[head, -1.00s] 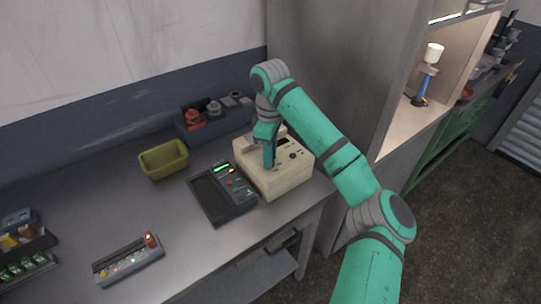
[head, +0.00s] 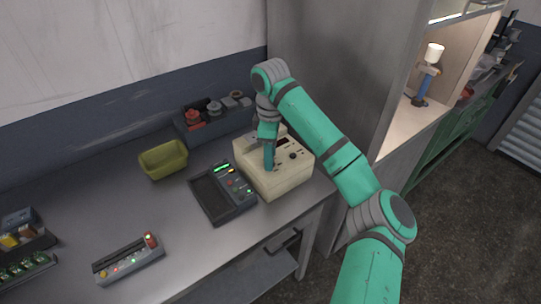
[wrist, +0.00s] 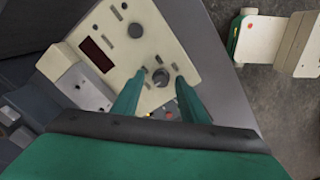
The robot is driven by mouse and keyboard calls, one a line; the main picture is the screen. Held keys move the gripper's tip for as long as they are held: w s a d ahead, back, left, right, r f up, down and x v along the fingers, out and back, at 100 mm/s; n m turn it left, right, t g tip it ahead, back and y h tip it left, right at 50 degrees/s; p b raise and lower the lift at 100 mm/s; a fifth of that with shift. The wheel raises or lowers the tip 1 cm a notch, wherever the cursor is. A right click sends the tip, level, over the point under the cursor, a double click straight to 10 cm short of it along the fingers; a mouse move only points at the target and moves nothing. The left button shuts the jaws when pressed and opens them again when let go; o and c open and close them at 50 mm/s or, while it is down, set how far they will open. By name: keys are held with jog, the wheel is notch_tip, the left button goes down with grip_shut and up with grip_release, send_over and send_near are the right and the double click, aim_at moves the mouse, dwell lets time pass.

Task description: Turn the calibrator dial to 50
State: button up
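The calibrator is a cream box (head: 287,182) on the right end of the bench. Its face in the wrist view (wrist: 113,22) has a dark red display (wrist: 97,54), with no readable digits. A dark round dial (wrist: 161,77) with a pale pointer mark sits low on that face. Another dark knob (wrist: 136,30) sits higher up. My gripper (wrist: 160,76) is open, with its two teal fingers on either side of the lower dial and gaps visible. I cannot tell how far above the face the tips are. In the head view my gripper (head: 269,167) points down over the box.
A dark handheld meter (head: 222,192) with a green display lies just left of the calibrator. A yellow-green bin (head: 163,160) and a dark rack with knobs (head: 190,128) stand behind. A grey panel with lights (head: 128,260) lies front left. A tall grey cabinet (head: 335,80) is behind my arm.

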jog(key=shift+r, duration=0.1)
notch_tip(320, 180, up, 11)
jog(key=shift+f, duration=0.2)
dwell(0.5)
dwell(0.4)
